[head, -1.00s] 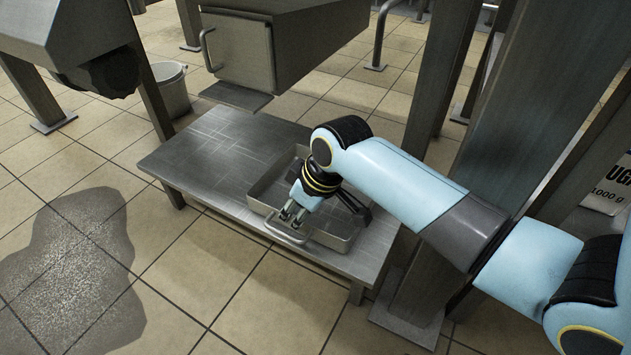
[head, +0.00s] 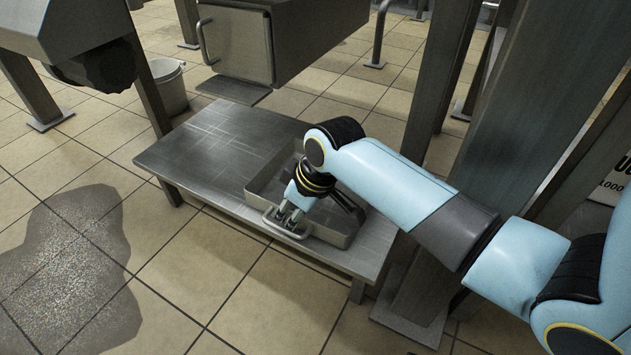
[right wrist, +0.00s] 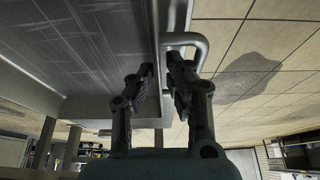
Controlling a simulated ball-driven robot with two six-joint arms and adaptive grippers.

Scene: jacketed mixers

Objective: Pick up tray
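The tray (head: 338,238) is a shallow grey metal pan with a loop handle (head: 287,226) on its near side. It sits on a low steel table, and my arm hides part of it. My right gripper (head: 287,212) points down at the near rim by the handle. In the right wrist view, its two fingers (right wrist: 161,72) are apart, with a gap between the tips, close to the tray's edge and the handle (right wrist: 190,40). I cannot tell whether they touch it. My left gripper is not in view.
The low steel table (head: 205,155) is bare left of the tray. A steel post (head: 425,235) stands at the table's right. A white bucket (head: 170,88) is behind. Tiled floor in front is open.

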